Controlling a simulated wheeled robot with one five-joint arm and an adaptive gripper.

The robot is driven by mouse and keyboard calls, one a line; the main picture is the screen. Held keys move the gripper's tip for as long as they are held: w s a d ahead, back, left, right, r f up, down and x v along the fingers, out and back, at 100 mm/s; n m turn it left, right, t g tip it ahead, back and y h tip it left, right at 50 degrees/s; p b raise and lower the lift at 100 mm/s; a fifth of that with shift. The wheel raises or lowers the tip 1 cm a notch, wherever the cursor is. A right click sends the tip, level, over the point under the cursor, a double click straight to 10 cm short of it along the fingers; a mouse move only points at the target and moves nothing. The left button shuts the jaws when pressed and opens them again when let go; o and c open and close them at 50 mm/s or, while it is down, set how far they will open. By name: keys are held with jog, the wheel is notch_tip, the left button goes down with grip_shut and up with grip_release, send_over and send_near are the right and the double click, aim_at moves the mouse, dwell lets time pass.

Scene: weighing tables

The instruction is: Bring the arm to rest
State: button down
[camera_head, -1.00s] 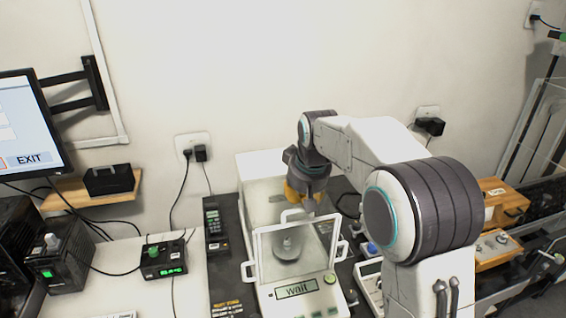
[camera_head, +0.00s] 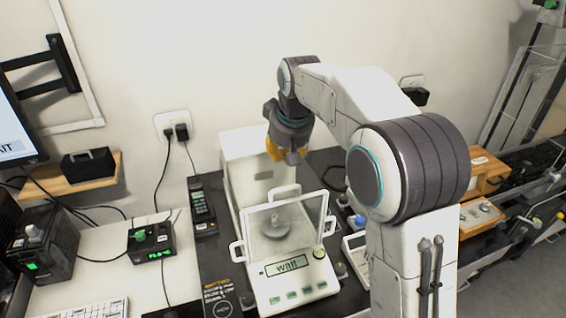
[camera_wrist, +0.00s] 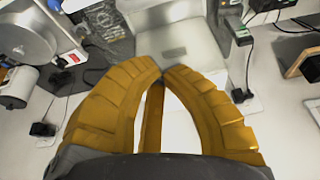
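My gripper (camera_head: 287,152) has yellow fingers and hangs above the rear of the white weighing balance (camera_head: 318,282), apart from it. In the wrist view the yellow fingers (camera_wrist: 163,72) curve inward and their tips come together, with nothing seen held. My arm is bent, with its elbow raised and the forearm reaching left over the table. A small metal weight (camera_head: 277,222) shows behind the clear front shield of the balance. The balance display (camera_head: 288,264) reads "wait".
A black handset (camera_head: 203,215) lies left of the balance. A small black box with a green knob (camera_head: 152,241) is farther left. A monitor (camera_head: 15,130) and a wooden shelf (camera_head: 75,186) are at the left. Wooden boxes (camera_head: 482,217) stand right of my arm.

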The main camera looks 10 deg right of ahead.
notch_tip(320, 180, up, 6)
jog(key=shift+g, duration=0.3)
jog(key=s+f, duration=0.1)
jog(key=f, duration=0.2)
jog(key=s+f, duration=0.1)
jog(key=f, duration=0.1)
jog(key=shift+s+d+f, duration=0.25)
jog(key=shift+s+d, duration=0.05)
jog(key=s+d+f+g, duration=0.1)
jog(key=s+d+f, duration=0.15)
jog(key=s, duration=0.55)
jog(key=s+d+f+m, duration=0.1)
jog(key=s+d+f, duration=0.15)
jog(key=s, duration=0.65)
jog(key=s+d+f+g, duration=0.1)
jog(key=s+f, duration=0.2)
jog(key=s, duration=0.5)
jog(key=shift+s+d+r+m+t+h, duration=0.2)
jog(key=shift+s+d+r+t, duration=0.25)
jog(key=shift+s+r, duration=0.2)
jog(key=shift+s+d+r+m+t+h, duration=0.1)
jog(key=shift+s+d+r+m+t, duration=0.1)
jog(key=shift+s+d+r+t, duration=0.3)
jog(key=shift+s+d+r+m+t+h, duration=0.1)
jog(key=shift+s+d+r+m+t, duration=0.15)
jog(key=shift+s+r+t, duration=0.35)
